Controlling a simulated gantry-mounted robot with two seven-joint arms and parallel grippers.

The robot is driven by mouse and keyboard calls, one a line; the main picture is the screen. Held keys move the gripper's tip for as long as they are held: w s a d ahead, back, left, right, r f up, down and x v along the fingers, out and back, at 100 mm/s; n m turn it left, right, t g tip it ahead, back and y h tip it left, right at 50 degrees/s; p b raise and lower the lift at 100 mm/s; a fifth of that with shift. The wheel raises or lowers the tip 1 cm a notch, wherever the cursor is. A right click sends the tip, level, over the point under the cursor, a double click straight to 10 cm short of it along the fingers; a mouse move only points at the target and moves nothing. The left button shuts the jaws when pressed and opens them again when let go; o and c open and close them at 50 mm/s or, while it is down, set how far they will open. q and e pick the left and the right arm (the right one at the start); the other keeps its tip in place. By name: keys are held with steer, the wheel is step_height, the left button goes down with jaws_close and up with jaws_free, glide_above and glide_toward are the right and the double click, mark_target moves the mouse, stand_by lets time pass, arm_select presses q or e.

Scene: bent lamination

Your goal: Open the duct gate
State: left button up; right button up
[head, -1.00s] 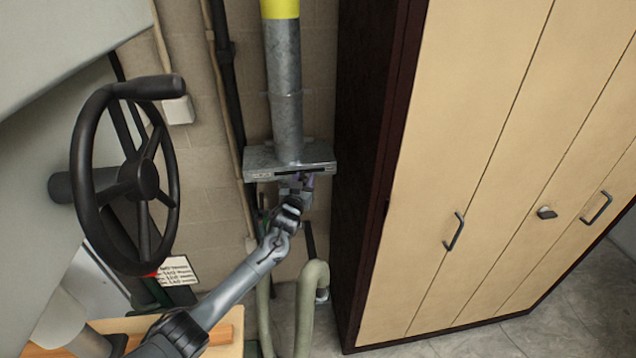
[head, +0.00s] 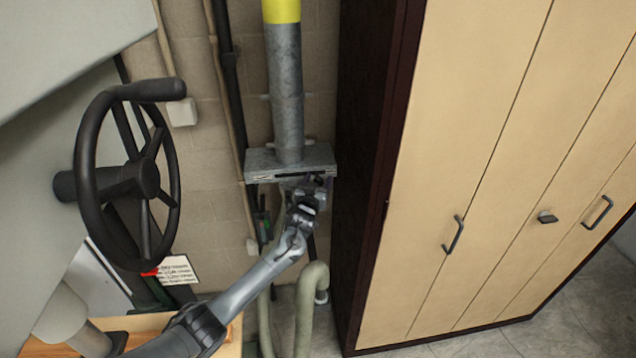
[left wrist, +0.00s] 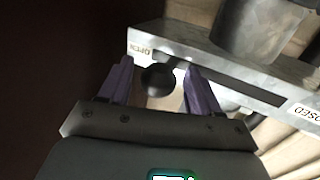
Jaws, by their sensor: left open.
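The duct gate (head: 262,162) is a grey metal box across a vertical metal duct (head: 286,95), with a slot along its front. In the left wrist view, the gate's plate (left wrist: 235,75) bears an OPEN label at its left and a partly cut-off CLOSED label at its right. A dark round knob (left wrist: 158,78) sits near the OPEN label. My left gripper (head: 318,182) is at the right end of the gate's front. In the left wrist view its purple fingers (left wrist: 157,85) are apart, with the knob between them in the picture; I cannot tell whether they touch it. My right gripper is not in view.
A tall cabinet (head: 470,160) with beige doors stands close to the right of the gate. A black handwheel (head: 145,180) is at the left, near my left arm. A pale green hose (head: 312,290) bends below the gate.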

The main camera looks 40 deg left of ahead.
arm_select(q)
steer(key=v, duration=1)
steer(key=shift+s+d, duration=0.2)
steer(key=shift+s, duration=0.15)
